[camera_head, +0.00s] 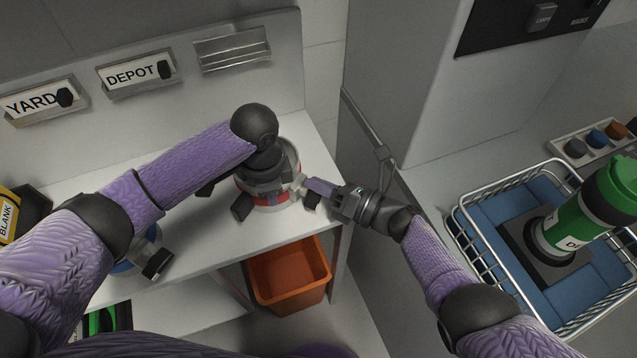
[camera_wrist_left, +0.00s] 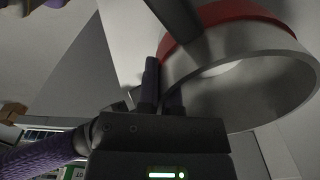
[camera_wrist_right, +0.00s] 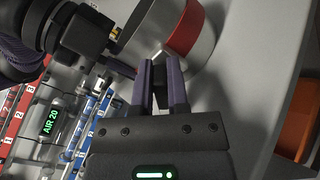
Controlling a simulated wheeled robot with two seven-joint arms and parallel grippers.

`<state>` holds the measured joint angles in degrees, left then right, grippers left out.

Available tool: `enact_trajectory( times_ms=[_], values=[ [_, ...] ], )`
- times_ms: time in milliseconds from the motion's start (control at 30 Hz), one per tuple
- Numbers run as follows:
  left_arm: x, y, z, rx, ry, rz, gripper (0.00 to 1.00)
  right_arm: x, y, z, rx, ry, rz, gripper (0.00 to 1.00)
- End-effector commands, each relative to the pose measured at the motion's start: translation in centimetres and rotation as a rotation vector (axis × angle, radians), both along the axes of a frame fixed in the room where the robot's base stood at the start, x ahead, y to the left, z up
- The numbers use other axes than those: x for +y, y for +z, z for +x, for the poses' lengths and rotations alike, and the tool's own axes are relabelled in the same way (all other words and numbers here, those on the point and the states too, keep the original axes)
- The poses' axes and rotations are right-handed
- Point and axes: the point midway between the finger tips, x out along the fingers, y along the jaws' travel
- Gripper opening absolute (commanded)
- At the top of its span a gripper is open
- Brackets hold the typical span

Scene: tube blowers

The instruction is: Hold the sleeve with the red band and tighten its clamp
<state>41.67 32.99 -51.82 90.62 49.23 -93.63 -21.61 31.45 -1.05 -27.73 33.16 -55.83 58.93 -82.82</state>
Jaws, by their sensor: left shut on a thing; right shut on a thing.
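The sleeve, a grey metal ring with a red band (camera_head: 283,195), stands on the white shelf; the band also shows in the left wrist view (camera_wrist_left: 225,14) and right wrist view (camera_wrist_right: 184,28). My left gripper (camera_head: 268,183) reaches down over it, and in the left wrist view its fingers (camera_wrist_left: 162,88) are shut on the sleeve's wall. My right gripper (camera_head: 309,188) comes in from the right, beside the sleeve. In the right wrist view its purple fingers (camera_wrist_right: 160,80) are shut on a small black piece, seemingly the clamp's handle. The left arm hides part of the sleeve.
A blue-banded piece with a black knob (camera_head: 157,263) lies at the left shelf edge. An orange bin (camera_head: 290,272) is below. A wire basket (camera_head: 462,215) with a green bottle (camera_head: 580,212) stands at right. A grey cabinet wall (camera_head: 400,90) stands close behind my right gripper.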

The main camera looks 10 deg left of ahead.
Motion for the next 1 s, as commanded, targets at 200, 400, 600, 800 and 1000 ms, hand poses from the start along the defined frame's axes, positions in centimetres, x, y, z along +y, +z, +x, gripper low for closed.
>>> enact_trajectory(
  times_ms=[200,400,600,800,1000],
  values=[
    [-0.06,0.02,-0.03,0.001,-0.001,-0.002,0.00,-0.14,-0.26,0.27,0.144,-0.004,0.046,0.00],
    [-0.06,0.02,-0.04,0.001,-0.001,-0.002,0.00,-0.16,-0.43,0.39,0.235,-0.004,0.076,0.00],
    [-0.06,0.02,-0.04,0.001,-0.002,-0.002,0.00,-0.18,-0.50,0.43,0.282,-0.004,0.092,0.00],
    [-0.07,0.02,-0.04,0.001,-0.002,-0.002,0.00,-0.21,-0.54,0.45,0.299,-0.005,0.097,0.00],
    [-0.07,0.01,-0.04,0.002,-0.002,-0.002,0.00,-0.22,-0.53,0.46,0.299,-0.005,0.097,0.00]
  ],
)
